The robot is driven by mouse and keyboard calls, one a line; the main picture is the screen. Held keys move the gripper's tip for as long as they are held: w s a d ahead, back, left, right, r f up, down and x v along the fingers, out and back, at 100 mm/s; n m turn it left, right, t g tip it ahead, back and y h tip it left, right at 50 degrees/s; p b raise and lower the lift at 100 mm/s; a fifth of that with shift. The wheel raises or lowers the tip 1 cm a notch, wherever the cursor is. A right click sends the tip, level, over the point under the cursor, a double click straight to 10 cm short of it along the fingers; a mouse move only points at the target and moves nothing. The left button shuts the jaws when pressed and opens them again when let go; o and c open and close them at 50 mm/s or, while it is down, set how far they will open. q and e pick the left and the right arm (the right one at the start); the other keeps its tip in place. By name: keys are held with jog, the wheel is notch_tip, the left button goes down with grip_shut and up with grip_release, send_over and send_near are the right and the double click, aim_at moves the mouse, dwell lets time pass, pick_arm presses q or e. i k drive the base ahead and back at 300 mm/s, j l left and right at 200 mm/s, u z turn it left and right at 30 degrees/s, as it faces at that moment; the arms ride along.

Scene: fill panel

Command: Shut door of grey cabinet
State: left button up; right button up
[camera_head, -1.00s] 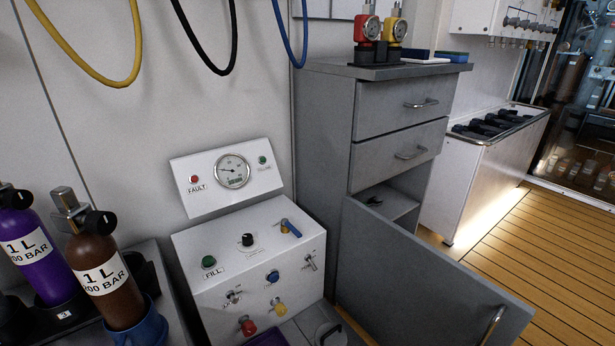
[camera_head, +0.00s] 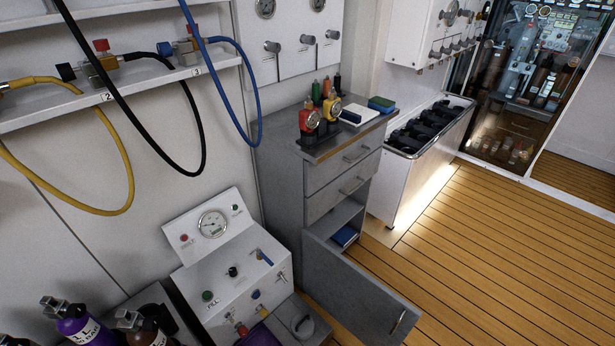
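The grey cabinet (camera_head: 272,185) stands against the wall near the middle of the head view. Its two drawers (camera_head: 342,170) are shut. Its lower door (camera_head: 350,292) is open and swung out toward me and to the right. The door's handle (camera_head: 398,322) is at its free right end. A blue item (camera_head: 344,236) lies on the shelf inside the open compartment. Neither of my grippers is in view.
The white fill panel (camera_head: 235,275) with gauge and knobs stands left of the door. Gas bottles (camera_head: 78,328) are at the lower left. Coloured hoses (camera_head: 131,168) hang from the wall shelf. The wooden floor (camera_head: 480,250) right of the door is clear.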

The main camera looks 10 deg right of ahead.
aim_at(372, 313)
jog(key=z, duration=0.75)
